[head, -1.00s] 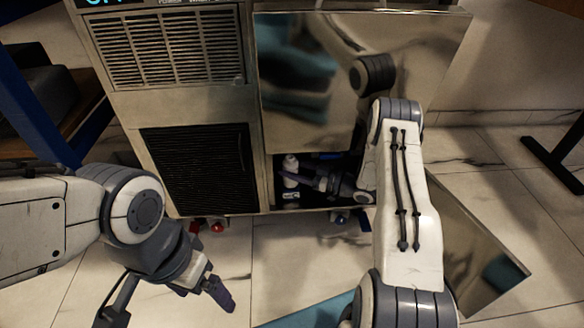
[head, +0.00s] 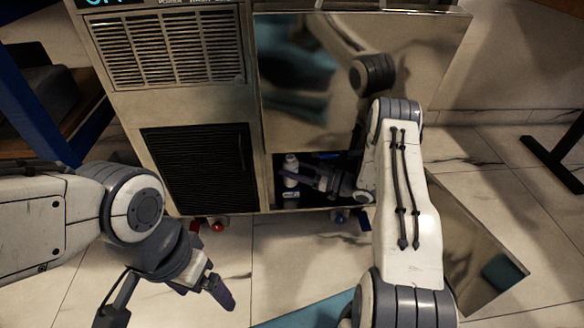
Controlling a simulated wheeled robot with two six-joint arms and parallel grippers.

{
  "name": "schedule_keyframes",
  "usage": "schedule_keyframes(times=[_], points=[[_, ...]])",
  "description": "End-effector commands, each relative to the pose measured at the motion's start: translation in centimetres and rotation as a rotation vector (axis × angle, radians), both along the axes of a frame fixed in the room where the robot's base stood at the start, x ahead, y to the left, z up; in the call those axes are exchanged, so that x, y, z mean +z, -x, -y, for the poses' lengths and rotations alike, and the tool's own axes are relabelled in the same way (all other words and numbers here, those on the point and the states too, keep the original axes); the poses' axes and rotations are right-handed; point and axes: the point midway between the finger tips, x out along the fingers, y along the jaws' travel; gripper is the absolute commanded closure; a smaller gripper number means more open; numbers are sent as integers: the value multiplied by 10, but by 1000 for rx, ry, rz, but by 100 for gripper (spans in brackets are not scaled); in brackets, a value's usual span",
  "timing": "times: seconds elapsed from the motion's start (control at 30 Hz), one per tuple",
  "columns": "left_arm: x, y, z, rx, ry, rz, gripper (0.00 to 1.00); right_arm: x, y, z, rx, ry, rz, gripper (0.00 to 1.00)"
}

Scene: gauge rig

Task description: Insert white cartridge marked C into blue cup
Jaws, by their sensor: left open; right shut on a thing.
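A white cartridge (head: 291,164) stands roughly upright inside the dark opening low in the cabinet. My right gripper (head: 299,178) reaches into the opening from the right and is shut on the cartridge, its dark fingers crossing the cartridge's body. The mark on the cartridge is too small to read. A blue piece (head: 328,155) shows at the back of the opening; I cannot tell whether it is the blue cup. My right wrist hides the opening's right part. My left gripper (head: 219,290) is open and empty above the floor at lower left.
The metal cabinet (head: 190,107) has a black grille left of the opening and a shiny panel above it. Red (head: 217,226) and blue fittings sit under the cabinet. A blue-framed table (head: 35,110) is at left.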

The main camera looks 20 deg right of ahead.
Motion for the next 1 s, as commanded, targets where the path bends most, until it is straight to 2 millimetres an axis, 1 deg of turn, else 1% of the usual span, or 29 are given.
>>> schedule_keyframes(times=[0.23, 0.53, 1.0], points=[[4, 0, 0, 0, 0, 0, 11, 1, 0, 0, 0, 0, 1, 100], [3, 0, 0, 0, 0, 0, 11, 0, 0, 0, 0, 0, 1, 100], [-5, 0, 0, 0, 0, 0, 11, -11, 0, 0, 0, 0, 1, 100]])
